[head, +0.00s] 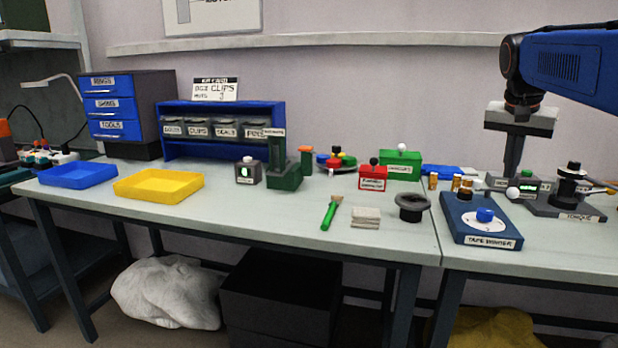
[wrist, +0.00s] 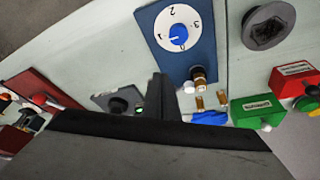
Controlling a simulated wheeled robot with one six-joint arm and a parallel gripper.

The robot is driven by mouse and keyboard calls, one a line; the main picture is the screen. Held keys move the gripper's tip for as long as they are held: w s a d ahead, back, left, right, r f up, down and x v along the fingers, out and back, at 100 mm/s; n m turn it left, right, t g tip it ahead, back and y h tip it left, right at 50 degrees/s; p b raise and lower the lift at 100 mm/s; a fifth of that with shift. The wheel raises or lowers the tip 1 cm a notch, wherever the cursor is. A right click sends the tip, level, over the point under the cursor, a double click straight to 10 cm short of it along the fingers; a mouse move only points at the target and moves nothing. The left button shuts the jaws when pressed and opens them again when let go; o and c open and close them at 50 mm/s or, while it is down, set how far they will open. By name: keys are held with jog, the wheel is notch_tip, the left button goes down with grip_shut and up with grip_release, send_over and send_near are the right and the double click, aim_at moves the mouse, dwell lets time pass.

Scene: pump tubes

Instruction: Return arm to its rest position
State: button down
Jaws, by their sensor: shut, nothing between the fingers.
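My gripper (head: 512,168) hangs from the blue arm at the upper right of the head view, pointing down. Its fingers are together with nothing between them. The fingertips are in front of a grey labelled device (head: 520,185) at the back of the right bench; whether they touch it cannot be told. In the wrist view the closed gripper (wrist: 160,85) points up toward the blue mounter with its numbered white dial. That blue mounter (head: 470,232) stands left of and nearer than the gripper in the head view.
A black clamp-like device (head: 572,185) stands right of the gripper. Small brass pieces (head: 456,183), a green box (head: 400,164) and a red box (head: 373,180) lie to the left. Yellow (head: 160,185) and blue (head: 77,175) trays sit far left. Air above the bench is clear.

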jog(key=s+a+f+n+y, duration=0.1)
jog(key=s+a+f+n, duration=0.2)
jog(key=s+a+f, duration=0.3)
jog(key=s+a+f+n+t+y, duration=0.1)
jog(key=s+a+f+n, duration=0.2)
jog(key=s+a+f, duration=0.3)
jog(key=s+a+f+n+t, duration=0.1)
jog(key=s+a+f+n, duration=0.2)
jog(key=s+f, duration=1.1)
jog(key=a+f, duration=0.1)
jog(key=a, duration=0.2)
jog(key=shift+s+a+y, duration=0.3)
jog(key=shift+s+y, duration=0.05)
jog(key=shift+y, duration=0.05)
jog(key=shift+r, duration=0.1)
